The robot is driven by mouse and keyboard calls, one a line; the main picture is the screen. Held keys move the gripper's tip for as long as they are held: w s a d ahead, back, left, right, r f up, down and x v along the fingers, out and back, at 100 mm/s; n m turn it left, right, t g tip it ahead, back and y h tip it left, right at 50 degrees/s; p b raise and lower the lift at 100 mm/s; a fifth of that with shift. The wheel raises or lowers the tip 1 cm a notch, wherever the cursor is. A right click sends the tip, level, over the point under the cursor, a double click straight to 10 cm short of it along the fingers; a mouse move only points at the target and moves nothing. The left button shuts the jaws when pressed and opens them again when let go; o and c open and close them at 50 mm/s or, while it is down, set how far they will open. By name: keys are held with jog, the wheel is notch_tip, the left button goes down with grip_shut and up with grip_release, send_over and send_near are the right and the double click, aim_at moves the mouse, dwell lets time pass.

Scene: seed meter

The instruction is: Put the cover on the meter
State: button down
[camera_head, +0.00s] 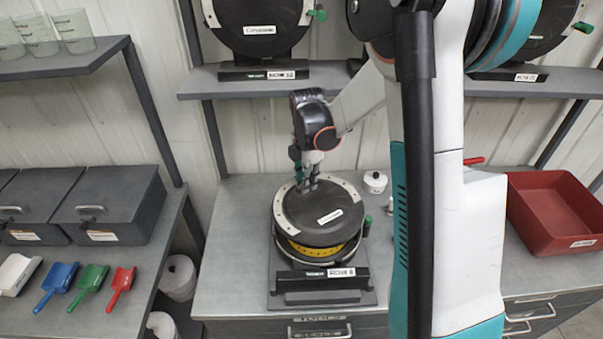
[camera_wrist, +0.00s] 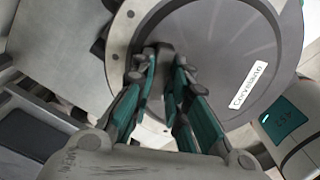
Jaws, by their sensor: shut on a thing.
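The cover (camera_head: 325,215) is a round dark disc with a pale grey rim and a white label. The cover also fills the upper right of the wrist view (camera_wrist: 225,60). The meter (camera_head: 320,281) stands on the middle bench, with a dark base and a white front label. The cover is over the meter, and a yellow disc (camera_head: 312,248) shows in the gap at the front. I cannot tell whether they touch at the back.
A small white lidded pot (camera_head: 375,181) stands right of the meter. A red tray (camera_head: 553,210) sits at the bench's right. Other meters (camera_head: 258,28) stand on the shelf above. Colored scoops (camera_head: 89,280) and dark bins (camera_head: 115,204) are on the left bench. My arm hides part of the bench.

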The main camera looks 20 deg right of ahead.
aim_at(307, 196)
jog(key=shift+s+f+b, duration=0.1)
jog(key=shift+f+b, duration=1.5)
jog(key=shift+f, duration=0.6)
jog(key=shift+b, duration=0.5)
jog(key=shift+f+b, duration=1.05)
jog(key=shift+b, duration=0.2)
dwell(1.8)
dwell(0.3)
jog(key=c, duration=1.5)
grip_release()
jog(key=shift+r, duration=0.1)
jog(key=shift+c, duration=0.3)
jog(key=shift+r+p, duration=2.8)
jog(key=shift+r, duration=1.9)
